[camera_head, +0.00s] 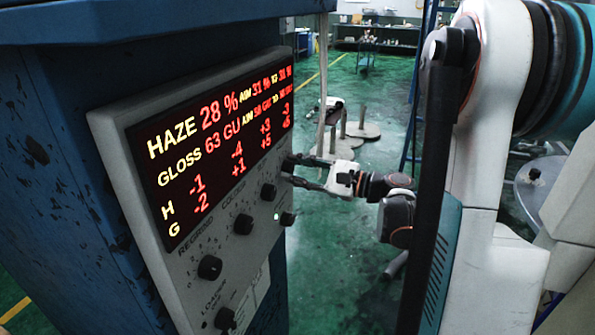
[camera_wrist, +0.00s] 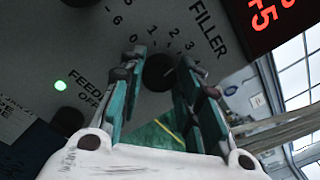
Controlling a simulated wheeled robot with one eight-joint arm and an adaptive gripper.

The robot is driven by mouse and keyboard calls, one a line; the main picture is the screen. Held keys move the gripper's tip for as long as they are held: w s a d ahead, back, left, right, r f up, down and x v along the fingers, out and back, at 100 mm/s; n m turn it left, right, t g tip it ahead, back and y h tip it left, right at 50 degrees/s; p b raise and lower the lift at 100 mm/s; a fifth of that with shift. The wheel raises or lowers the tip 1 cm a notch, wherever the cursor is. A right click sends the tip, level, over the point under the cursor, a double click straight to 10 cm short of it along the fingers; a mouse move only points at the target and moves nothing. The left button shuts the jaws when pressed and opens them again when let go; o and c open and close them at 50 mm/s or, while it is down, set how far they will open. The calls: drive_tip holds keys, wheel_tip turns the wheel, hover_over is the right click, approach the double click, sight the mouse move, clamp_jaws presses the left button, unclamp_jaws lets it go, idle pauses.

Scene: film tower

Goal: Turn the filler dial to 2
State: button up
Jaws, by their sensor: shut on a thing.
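The filler dial (camera_wrist: 158,73) is a round black knob on the grey panel in the wrist view. The word FILLER and a printed number scale, with 1, 2 and 3 legible, lie around it. My gripper (camera_wrist: 163,66) has a finger on either side of the knob and is shut on it. The knob's pointer cannot be made out, so its setting is unclear. In the head view my gripper (camera_head: 296,171) reaches from the right to the panel's right edge, and its fingers largely hide the filler dial there.
The display (camera_head: 210,140) shows HAZE 28 % and GLOSS 63 GU. Other black knobs, including the colour-row knob (camera_head: 268,191) and lower knob (camera_head: 210,267), stand out nearby. The feeder knob (camera_wrist: 66,121) is near a green light (camera_wrist: 60,86).

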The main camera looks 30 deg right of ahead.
drive_tip(key=shift+f+n+b, duration=0.1)
drive_tip(key=shift+n+b, duration=0.4)
drive_tip(key=shift+n, duration=1.8)
drive_tip(key=o, duration=1.1)
drive_tip(key=shift+c, duration=0.2)
drive_tip(key=v, duration=1.2)
drive_tip(key=shift+w, duration=0.15)
